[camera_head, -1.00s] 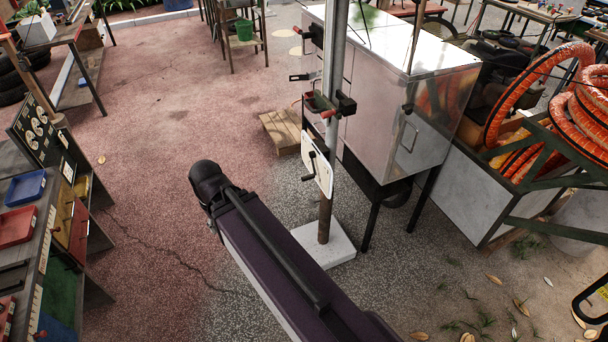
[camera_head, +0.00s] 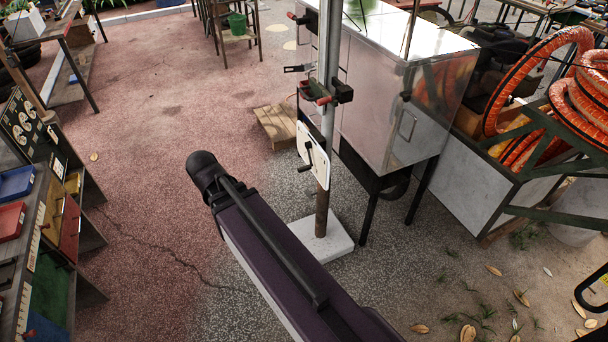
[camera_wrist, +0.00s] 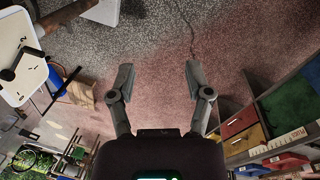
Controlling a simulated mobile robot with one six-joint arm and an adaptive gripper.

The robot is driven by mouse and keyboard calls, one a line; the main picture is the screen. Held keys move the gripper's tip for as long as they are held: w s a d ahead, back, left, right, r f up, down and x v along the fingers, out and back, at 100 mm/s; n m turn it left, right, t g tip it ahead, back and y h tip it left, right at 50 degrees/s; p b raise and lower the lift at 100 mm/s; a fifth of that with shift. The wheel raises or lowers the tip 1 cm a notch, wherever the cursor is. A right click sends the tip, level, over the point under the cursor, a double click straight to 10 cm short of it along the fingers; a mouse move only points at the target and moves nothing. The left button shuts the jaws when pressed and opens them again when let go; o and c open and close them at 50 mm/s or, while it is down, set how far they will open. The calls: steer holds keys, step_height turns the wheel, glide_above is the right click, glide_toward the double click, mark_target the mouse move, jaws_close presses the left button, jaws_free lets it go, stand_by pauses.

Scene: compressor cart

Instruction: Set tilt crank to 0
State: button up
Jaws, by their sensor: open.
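The tilt crank (camera_head: 308,152) is a small dark handle on a white plate (camera_head: 318,163), fixed to an upright metal post (camera_head: 330,60). In the wrist view the white plate (camera_wrist: 14,50) is at the upper left, with the dark crank (camera_wrist: 12,70) and small printed marks on it. My gripper (camera_wrist: 157,78) is open and empty, its two fingers apart over bare ground. It is to the side of the plate and not touching it. In the head view my arm is in front of the post and the fingers are hidden.
The post stands on a white base block (camera_head: 326,238). A metal cabinet (camera_head: 400,90) on dark legs is behind it, with orange hoses (camera_head: 575,100) further right. A wooden pallet (camera_head: 275,124) lies behind the post. A shelf unit with coloured drawers (camera_wrist: 240,118) is opposite. The ground between is clear.

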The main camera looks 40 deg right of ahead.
mark_target(311, 167)
steer(key=w+d+f+n+g+h+b, duration=0.1)
steer(key=w+d+f+n+h+b, duration=0.3)
steer(key=d+b, duration=0.5)
steer(key=w+d+f+n+g+h+b, duration=0.1)
steer(key=w+d+f+n+h+b, duration=0.3)
steer(key=b, duration=1.1)
steer(key=w+d+f+n+g+h+b, duration=0.2)
steer(key=w+d+f+n+h+b, duration=0.3)
steer(key=w+d+f+h+b, duration=0.2)
steer(key=w+d+f+b, duration=0.2)
steer(key=d+f+b, duration=0.2)
steer(key=d+b, duration=0.2)
steer(key=shift+w+d+f+h, duration=0.4)
steer(key=shift+d, duration=0.05)
steer(key=shift+d, duration=0.1)
steer(key=x, duration=1.3)
steer(key=shift+s+d, duration=0.1)
steer(key=shift+d, duration=0.2)
jaws_close()
